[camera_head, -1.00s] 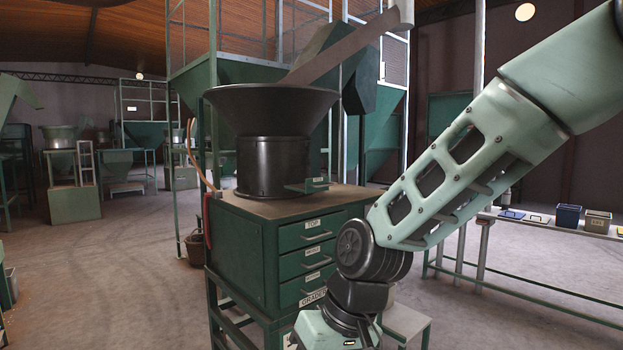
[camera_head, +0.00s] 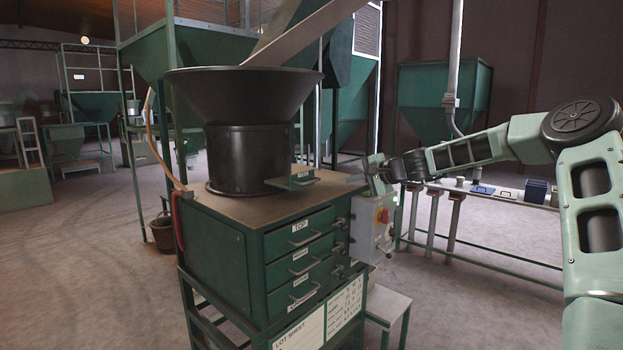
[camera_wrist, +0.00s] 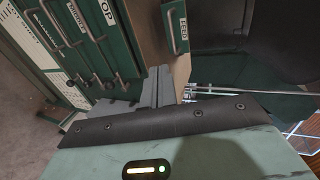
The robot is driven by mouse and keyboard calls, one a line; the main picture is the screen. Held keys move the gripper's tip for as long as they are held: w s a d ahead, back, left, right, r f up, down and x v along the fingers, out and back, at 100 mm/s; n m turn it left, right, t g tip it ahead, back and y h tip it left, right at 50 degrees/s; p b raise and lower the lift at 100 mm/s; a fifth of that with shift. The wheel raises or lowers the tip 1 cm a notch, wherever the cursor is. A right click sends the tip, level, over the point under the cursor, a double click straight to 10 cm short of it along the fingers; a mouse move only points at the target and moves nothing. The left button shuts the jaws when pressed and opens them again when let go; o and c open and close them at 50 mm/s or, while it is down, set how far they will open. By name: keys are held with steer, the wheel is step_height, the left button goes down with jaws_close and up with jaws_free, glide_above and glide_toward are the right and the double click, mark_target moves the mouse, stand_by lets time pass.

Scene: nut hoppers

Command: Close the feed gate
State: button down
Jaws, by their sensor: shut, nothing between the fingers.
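The feed gate (camera_head: 292,181) is a small green plate with a bar handle and a light label, low on the front of the black hopper (camera_head: 247,155). It juts out over the wooden cabinet top; I cannot tell how far open it is. In the wrist view the FEED label and handle of the gate (camera_wrist: 175,27) show at the top, ahead of my fingers. My gripper (camera_head: 354,180) is shut and empty, just right of the cabinet top and apart from the gate. Its grey fingers (camera_wrist: 157,80) also show in the wrist view.
The green cabinet (camera_head: 222,258) has labelled drawers with protruding handles, below and left of my gripper. A grey control box (camera_head: 368,225) with a red knob is at its right side. A sloping chute (camera_head: 315,32) hangs above the hopper. A bench (camera_head: 500,195) stands at right.

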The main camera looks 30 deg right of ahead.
steer(key=r+p+x, duration=0.1)
steer(key=p+x, duration=0.7)
steer(key=x, duration=0.5)
steer(key=shift+w+r, duration=0.3)
steer(key=shift+r, duration=0.1)
steer(key=shift+a, duration=0.2)
